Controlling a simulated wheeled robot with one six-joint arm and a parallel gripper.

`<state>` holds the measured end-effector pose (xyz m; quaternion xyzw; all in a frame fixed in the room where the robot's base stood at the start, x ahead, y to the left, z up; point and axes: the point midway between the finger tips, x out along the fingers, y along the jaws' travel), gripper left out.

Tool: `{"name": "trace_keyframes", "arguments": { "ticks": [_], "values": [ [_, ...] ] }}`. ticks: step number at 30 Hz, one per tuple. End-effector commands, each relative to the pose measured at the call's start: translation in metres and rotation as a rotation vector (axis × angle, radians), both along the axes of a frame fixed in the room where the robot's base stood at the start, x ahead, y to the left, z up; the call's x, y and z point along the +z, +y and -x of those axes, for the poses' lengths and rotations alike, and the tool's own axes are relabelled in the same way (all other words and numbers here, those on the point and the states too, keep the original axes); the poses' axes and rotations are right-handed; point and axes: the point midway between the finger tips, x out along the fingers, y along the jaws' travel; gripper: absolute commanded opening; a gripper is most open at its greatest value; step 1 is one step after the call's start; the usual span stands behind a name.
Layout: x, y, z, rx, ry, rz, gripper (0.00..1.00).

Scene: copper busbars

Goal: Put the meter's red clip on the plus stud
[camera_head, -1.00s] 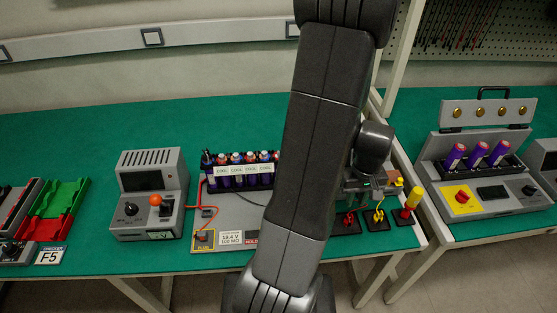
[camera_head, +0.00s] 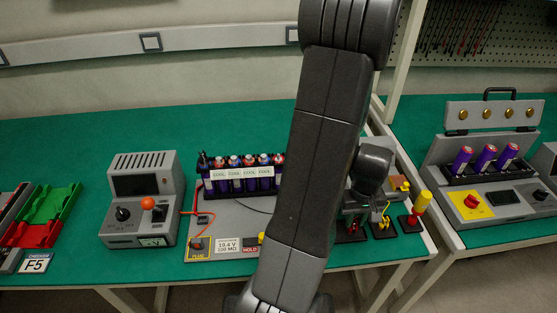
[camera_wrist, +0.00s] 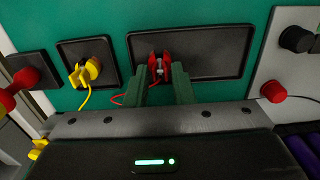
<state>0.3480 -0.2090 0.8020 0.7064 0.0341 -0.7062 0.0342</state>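In the wrist view a small red clip (camera_wrist: 161,64) with a pale middle is on a dark pad (camera_wrist: 215,52). A thin red lead curls beside it. My gripper (camera_wrist: 163,72) has its two green fingers on either side of this clip; I cannot tell whether they press on it. The grey meter (camera_head: 145,200) has an orange lead running to the red-orange piece at the plus stud (camera_head: 197,244), above the PLUS label. I cannot tell whether that end is a clip.
A yellow clip (camera_wrist: 82,72) sits on its own pad. A yellow-and-red tool (camera_head: 418,208) stands beside it. A row of batteries (camera_head: 242,174) stands on the grey board. A red knob (camera_wrist: 273,120) and a black knob (camera_wrist: 296,39) are at the right of the wrist view.

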Motion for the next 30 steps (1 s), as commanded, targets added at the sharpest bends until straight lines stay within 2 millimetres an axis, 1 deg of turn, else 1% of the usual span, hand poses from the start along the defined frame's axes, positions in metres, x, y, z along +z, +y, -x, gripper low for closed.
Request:
{"name": "trace_keyframes", "arguments": {
  "ticks": [1,3,4,11,14,21,24,30],
  "values": [
    [0.000,0.000,0.000,0.000,0.000,0.000,0.18],
    [0.000,0.000,0.000,0.000,0.000,0.000,0.04],
    [0.000,0.000,0.000,0.000,0.000,0.000,0.02],
    [0.002,0.000,0.000,0.000,0.000,0.000,0.01],
    [0.009,0.000,0.000,0.000,0.000,0.000,0.01],
    [0.034,0.000,0.000,0.000,-0.001,0.000,0.01],
    [0.041,0.000,0.000,0.000,-0.001,0.000,0.01],
    [0.040,0.000,0.000,0.000,0.000,0.000,0.01]
  ]
}}
